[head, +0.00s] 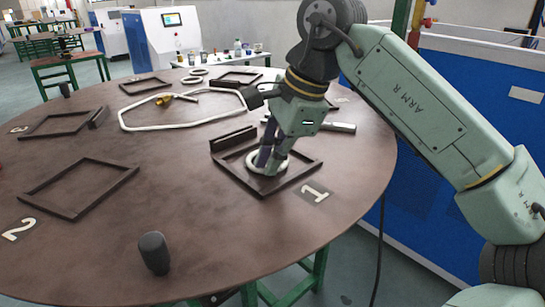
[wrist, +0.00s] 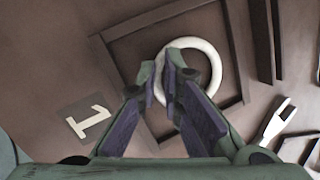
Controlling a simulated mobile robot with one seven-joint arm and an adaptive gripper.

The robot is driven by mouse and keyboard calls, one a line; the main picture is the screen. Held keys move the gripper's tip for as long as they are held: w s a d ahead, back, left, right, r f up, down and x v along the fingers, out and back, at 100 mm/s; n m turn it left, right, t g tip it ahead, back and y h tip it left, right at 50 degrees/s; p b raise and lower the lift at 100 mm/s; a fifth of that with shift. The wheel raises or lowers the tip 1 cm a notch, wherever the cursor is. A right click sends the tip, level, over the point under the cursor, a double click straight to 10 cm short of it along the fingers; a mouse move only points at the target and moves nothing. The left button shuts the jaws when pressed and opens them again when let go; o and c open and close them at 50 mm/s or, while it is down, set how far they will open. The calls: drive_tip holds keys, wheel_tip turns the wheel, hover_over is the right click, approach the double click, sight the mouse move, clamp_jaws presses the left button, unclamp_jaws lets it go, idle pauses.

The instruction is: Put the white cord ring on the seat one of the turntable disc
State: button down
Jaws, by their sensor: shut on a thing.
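The white cord ring (head: 279,160) is inside the dark square frame of seat one (head: 288,187), beside the plate marked 1 (head: 314,192). My gripper (head: 270,165) points down into this frame, shut on the ring's near side. In the wrist view the fingertips (wrist: 163,86) pinch the left side of the ring (wrist: 216,65), and the frame (wrist: 160,29) surrounds it. The ring looks flat and low, at or just above the turntable disc (head: 190,240); I cannot tell whether it touches. The fingers hide part of it.
An upright dark strip (head: 234,139) stands along the frame's back left side. A white-handled tool (head: 338,127) lies behind it on the right. The seat two frame (head: 80,187) is empty. A black knob (head: 154,253) stands at the front. A large white cord loop (head: 150,127) lies farther back.

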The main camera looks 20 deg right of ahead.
drive_tip(key=c, duration=1.7)
unclamp_jaws()
drive_tip(key=v, duration=1.2)
drive_tip(key=shift+r, duration=0.1)
